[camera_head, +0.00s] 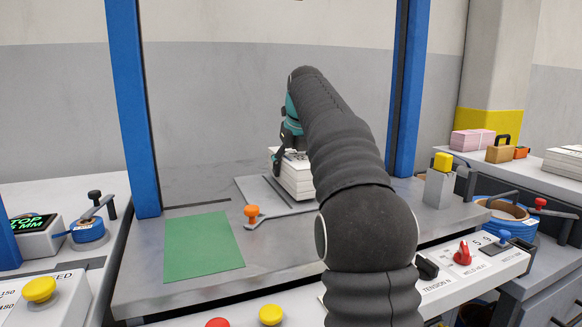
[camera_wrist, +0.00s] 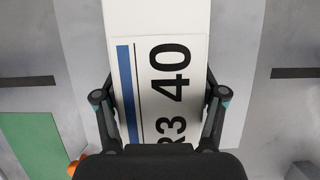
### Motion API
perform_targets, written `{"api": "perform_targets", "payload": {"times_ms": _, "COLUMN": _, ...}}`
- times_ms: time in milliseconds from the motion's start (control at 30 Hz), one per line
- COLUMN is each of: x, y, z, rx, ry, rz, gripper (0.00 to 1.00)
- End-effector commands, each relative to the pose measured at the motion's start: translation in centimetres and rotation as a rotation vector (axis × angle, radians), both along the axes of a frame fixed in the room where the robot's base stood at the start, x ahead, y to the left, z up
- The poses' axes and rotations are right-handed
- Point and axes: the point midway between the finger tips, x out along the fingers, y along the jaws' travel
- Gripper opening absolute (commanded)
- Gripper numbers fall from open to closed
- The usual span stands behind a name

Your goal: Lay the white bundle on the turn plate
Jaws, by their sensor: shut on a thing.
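The white bundle (camera_head: 297,178) is a stack of white sheets over the turn plate; a label with "R3 40" and a blue stripe shows on the bundle's top in the wrist view (camera_wrist: 160,30). My gripper (camera_head: 281,160) is shut on it, one finger on each side, also seen in the wrist view (camera_wrist: 160,112). The turn plate (camera_head: 254,190) is a light grey plate on the bench, with an orange knob (camera_head: 251,211) at its front left. The bundle's underside looks at or very near the plate; I cannot tell whether they touch. My arm hides the bundle's right side.
A green mat (camera_head: 199,245) lies left of the plate on the grey bench (camera_head: 160,255). Blue posts (camera_head: 133,110) of a frame stand on both sides. A control panel (camera_head: 470,262) runs along the front right. A pink bundle (camera_head: 472,140) sits on the right-hand table.

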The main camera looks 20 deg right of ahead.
Motion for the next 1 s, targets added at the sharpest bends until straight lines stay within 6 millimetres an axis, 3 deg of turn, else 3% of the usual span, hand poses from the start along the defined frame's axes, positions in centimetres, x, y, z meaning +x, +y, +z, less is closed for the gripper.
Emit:
{"api": "perform_targets", "payload": {"times_ms": 833, "x": 0.0, "y": 0.0, "z": -0.9, "rx": -0.001, "ry": -0.005, "rz": 0.000, "gripper": 0.01}}
{"api": "perform_targets", "payload": {"times_ms": 867, "x": 0.0, "y": 0.0, "z": -0.8, "rx": -0.001, "ry": -0.005, "rz": 0.000, "gripper": 0.75}}
{"api": "perform_targets", "payload": {"times_ms": 967, "x": 0.0, "y": 0.0, "z": -0.8, "rx": -0.001, "ry": -0.004, "rz": 0.000, "gripper": 1.00}}
{"api": "perform_targets", "payload": {"times_ms": 1000, "x": 0.0, "y": 0.0, "z": -0.9, "rx": -0.001, "ry": -0.004, "rz": 0.000, "gripper": 1.00}}
